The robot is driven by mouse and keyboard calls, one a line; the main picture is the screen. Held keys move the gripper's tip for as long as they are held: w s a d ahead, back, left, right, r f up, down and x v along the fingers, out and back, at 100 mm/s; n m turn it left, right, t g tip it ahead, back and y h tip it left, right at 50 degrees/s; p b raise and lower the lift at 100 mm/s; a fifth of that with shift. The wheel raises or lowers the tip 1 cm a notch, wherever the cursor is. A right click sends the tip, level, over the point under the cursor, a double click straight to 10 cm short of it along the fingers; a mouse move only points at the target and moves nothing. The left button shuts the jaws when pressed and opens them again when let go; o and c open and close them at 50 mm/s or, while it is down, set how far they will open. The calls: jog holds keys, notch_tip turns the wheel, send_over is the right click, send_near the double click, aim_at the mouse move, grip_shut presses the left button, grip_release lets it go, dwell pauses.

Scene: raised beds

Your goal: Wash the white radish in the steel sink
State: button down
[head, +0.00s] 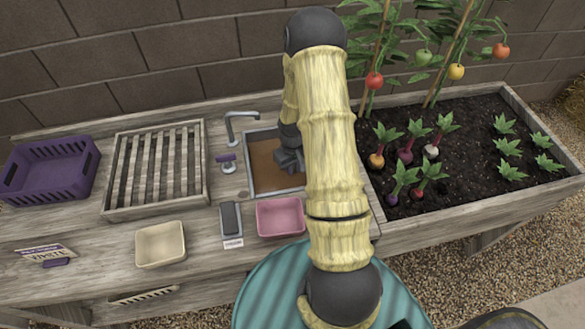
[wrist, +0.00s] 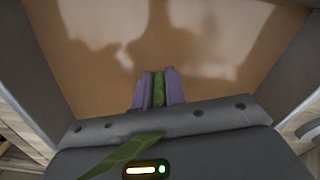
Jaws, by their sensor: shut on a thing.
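My gripper (head: 288,160) reaches down into the steel sink (head: 248,165), which holds brown, murky water (head: 267,172). In the wrist view, the purple fingers of my gripper (wrist: 158,88) are shut on a green stem (wrist: 158,95). A green leaf (wrist: 125,155) sticks out toward the camera beside it. The root below the stem is hidden, so I cannot tell its colour or whether it is in the water. A pale root (head: 431,152), partly sunk in soil, shows in the raised bed.
A faucet (head: 229,125) stands behind the sink's left side. A slatted rack (head: 111,185), purple crate (head: 45,185), cream tub (head: 160,245) and pink tub (head: 280,217) share the bench. Several roots and tomato plants fill the bed (head: 520,110) at right.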

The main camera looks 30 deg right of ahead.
notch_tip(320, 180, up, 16)
jog(key=p, duration=1.2)
dwell(0.9)
